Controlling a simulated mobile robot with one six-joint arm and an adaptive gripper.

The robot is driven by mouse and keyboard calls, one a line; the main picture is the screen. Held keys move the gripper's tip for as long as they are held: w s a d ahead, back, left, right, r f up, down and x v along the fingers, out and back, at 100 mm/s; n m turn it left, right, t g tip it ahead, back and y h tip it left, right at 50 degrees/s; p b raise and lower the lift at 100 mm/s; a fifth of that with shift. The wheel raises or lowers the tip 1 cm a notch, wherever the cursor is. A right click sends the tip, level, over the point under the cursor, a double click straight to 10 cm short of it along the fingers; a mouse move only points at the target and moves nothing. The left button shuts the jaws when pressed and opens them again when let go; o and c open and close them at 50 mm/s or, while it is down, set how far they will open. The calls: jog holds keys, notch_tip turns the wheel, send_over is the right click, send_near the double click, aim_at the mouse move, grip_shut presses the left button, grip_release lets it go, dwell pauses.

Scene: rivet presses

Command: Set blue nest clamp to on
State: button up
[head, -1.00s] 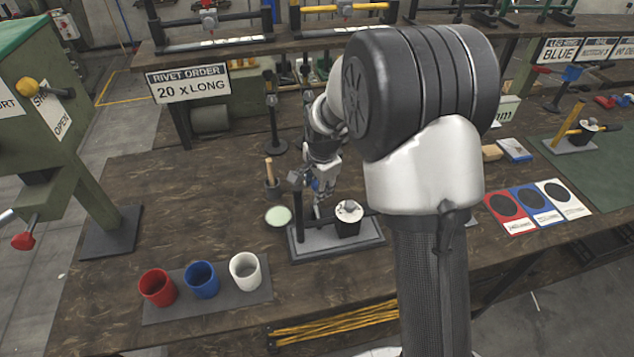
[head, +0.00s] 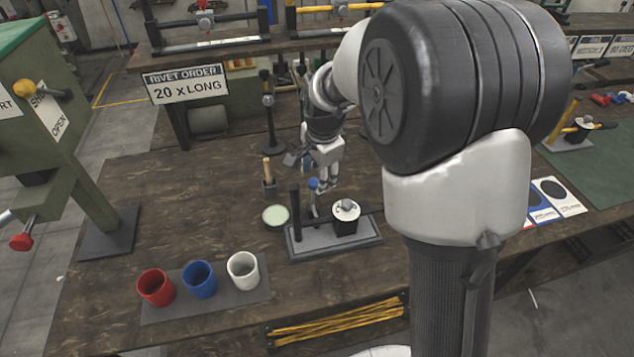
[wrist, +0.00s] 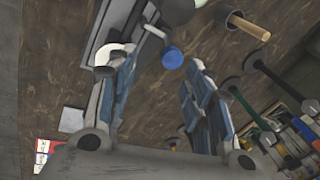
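The clamp fixture (head: 362,236) stands on the table in the middle of the head view, a grey base with a black post and a black nest with a pale top. Its lever has a blue knob (head: 313,183) and stands about upright, partly hidden by the gripper. My gripper (head: 325,178) is just above and behind the knob in the head view. In the wrist view my gripper (wrist: 160,64) is open, with its fingers apart. The blue knob (wrist: 172,58) shows between the fingertips there, and I see no contact.
A wooden-handled tool (head: 267,172) and a pale green disc (head: 276,215) are left of the fixture. Red (head: 156,288), blue (head: 199,279) and white (head: 243,270) cups stand front left. A dark stand (head: 270,125) rises behind. The table's left middle is clear.

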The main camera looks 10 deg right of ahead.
jog(key=shift+v, duration=2.25)
jog(key=shift+w, duration=0.1)
jog(key=s+r+n+t, duration=0.1)
jog(key=s+r+n, duration=0.3)
jog(key=s, duration=0.4)
jog(key=s+r+n, duration=0.3)
jog(key=s+r, duration=0.2)
jog(key=s, duration=0.3)
jog(key=s+f+n, duration=0.2)
jog(key=s+n, duration=0.5)
jog(key=s, duration=0.6)
jog(key=shift+s+a+t, duration=0.15)
jog(key=shift+s+t, duration=0.05)
jog(key=shift+t, duration=0.2)
